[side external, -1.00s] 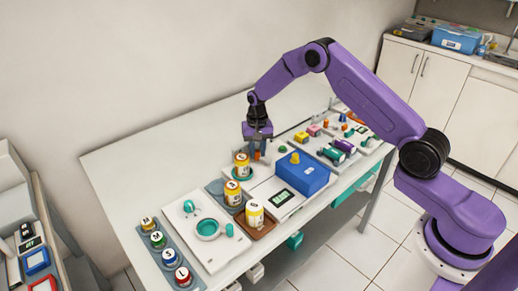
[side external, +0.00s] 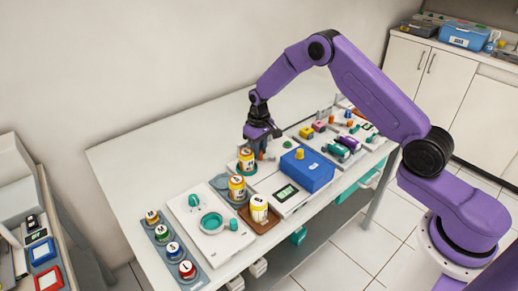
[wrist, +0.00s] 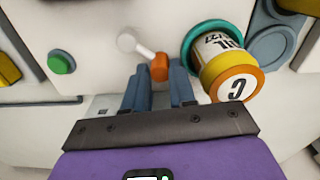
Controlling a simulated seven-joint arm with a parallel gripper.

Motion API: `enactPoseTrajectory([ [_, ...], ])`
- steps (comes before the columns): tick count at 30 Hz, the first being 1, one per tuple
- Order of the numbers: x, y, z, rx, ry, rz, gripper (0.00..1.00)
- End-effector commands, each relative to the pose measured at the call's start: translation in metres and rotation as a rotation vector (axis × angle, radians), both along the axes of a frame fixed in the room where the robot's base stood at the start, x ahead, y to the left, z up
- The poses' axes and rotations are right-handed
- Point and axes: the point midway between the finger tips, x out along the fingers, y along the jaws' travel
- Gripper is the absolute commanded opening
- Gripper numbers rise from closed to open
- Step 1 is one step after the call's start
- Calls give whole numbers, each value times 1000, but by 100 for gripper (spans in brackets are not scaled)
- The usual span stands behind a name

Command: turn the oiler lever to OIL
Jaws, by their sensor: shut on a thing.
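The oiler lever has a white arm (wrist: 143,50) running from a round white pivot to an orange knob (wrist: 159,67). My gripper (wrist: 160,82) is shut on the orange knob, with one blue-grey finger on each side of it. In the side external view my gripper (side external: 262,142) is low over the white panel, tilted, with the orange knob (side external: 263,153) partly hidden at its fingertips. I cannot read an OIL mark beside the lever.
A green button (wrist: 61,62) is to the left. A blue box (side external: 306,168) and more cans stand nearby. The table's back is clear.

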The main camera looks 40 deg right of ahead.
Motion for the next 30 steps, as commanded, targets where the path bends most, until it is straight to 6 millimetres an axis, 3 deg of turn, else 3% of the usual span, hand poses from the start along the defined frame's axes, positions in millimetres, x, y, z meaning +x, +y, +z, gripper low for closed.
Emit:
enactPoseTrajectory([
  [1, -8, 7, -4, 3, 28, 11, 0],
  [14, -9, 8, -5, 2, 30, 21, 0],
  [15, -9, 8, -5, 2, 30, 21, 34],
  [16, -9, 7, -5, 2, 30, 20, 44],
  [17, -9, 7, -5, 2, 31, 20, 47],
  [30, -7, 3, 1, 0, 23, 15, 47],
])
